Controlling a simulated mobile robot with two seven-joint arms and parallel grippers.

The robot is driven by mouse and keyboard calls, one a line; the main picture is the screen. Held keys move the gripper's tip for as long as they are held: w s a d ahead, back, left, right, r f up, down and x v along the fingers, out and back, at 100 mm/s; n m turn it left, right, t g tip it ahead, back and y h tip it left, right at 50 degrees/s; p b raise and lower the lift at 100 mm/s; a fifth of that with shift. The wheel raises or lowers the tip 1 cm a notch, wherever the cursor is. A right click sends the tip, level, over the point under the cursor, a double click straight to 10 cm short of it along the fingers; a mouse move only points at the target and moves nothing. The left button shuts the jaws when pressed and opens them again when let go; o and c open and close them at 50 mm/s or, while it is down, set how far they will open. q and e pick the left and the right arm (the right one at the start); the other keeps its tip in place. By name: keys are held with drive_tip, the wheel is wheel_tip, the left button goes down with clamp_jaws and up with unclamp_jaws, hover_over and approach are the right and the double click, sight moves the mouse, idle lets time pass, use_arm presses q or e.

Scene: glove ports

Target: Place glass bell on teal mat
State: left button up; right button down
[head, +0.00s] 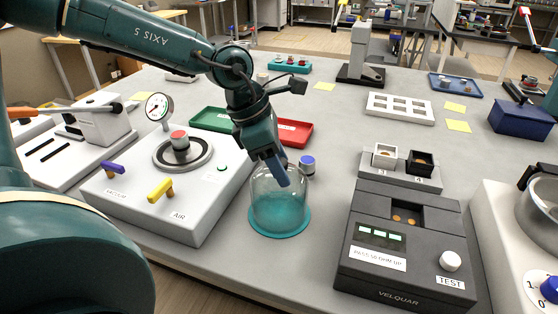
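The glass bell (260,195) is a clear dome standing upright in the middle of the bench in the head view. Its lower part looks teal through the glass. A round teal mat (305,229) shows as a rim around its foot, and the bell appears to sit on it. My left gripper (281,177) is tilted down at the top of the bell, with a blue finger overlapping the glass. The bell's top is hidden behind it, so I cannot tell whether the finger touches or grips it. My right gripper is not in view.
A grey panel with vacuum and air levers (180,215) stands close left, a dark tester (405,245) close right. Behind are a green tray (209,119), a red tray (297,132) and a small blue-topped cylinder (307,166). Bare bench lies between bell and tester.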

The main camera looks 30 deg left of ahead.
use_arm(q)
drive_tip(key=shift+a+r, duration=0.15)
drive_tip(key=shift+r, duration=0.4)
drive_tip(key=v, duration=1.1)
drive_tip(key=shift+s+p, duration=0.2)
drive_tip(key=shift+p, duration=0.1)
drive_tip(key=shift+r, duration=0.1)
